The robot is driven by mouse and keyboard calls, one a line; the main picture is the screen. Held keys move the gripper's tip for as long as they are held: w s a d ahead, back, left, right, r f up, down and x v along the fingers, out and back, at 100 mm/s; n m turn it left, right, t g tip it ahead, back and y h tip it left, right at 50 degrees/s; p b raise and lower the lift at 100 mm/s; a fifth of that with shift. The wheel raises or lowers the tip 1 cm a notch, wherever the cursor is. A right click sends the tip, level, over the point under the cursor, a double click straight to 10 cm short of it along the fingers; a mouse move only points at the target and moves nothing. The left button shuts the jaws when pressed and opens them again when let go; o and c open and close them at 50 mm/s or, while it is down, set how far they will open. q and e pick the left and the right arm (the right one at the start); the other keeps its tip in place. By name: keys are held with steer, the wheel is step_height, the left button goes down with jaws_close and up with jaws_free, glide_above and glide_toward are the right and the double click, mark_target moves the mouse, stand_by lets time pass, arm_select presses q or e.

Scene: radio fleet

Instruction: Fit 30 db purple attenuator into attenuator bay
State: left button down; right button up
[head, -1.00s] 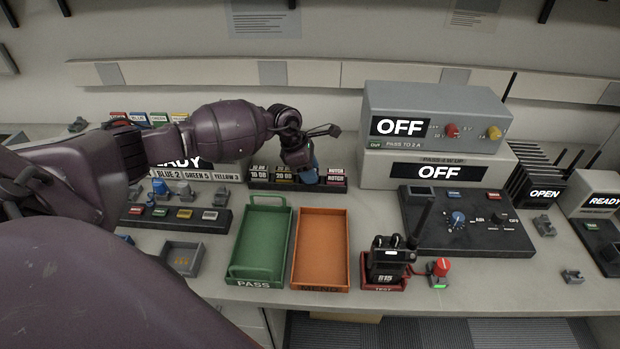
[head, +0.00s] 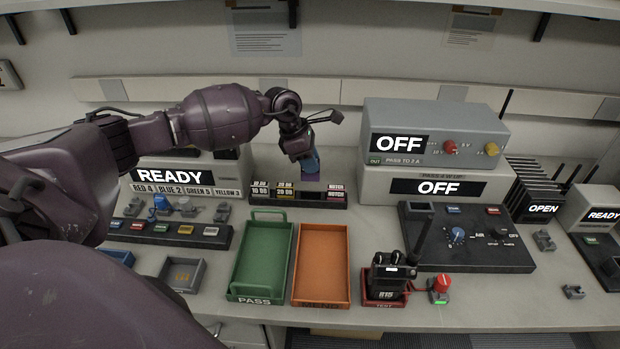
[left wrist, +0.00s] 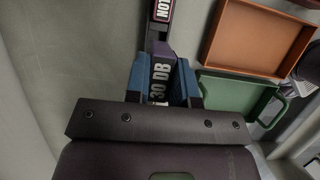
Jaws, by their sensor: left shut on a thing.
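My left gripper (head: 306,160) is shut on the purple 30 dB attenuator (head: 309,178) above the right part of the attenuator rack (head: 262,203). In the left wrist view, my blue fingers (left wrist: 160,88) grip both sides of the attenuator (left wrist: 161,75), whose white "30 DB" label faces the camera. In the head view only a little purple shows under the fingers; I cannot tell whether its lower end is clear of the rack. The rack also holds yellow-labelled and red NOTCH pieces. I cannot identify the attenuator bay for certain. My right gripper is not in view.
A green PASS tray (head: 240,265) and an orange tray (head: 321,305) stand in front of the rack. A radio (head: 389,270) sits in a red cradle to their right. Grey OFF boxes (head: 436,115) and a dark control panel (head: 430,243) stand at right.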

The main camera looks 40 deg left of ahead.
arm_select(q)
step_height(320, 180, up, 12)
steer(key=shift+f, duration=0.2)
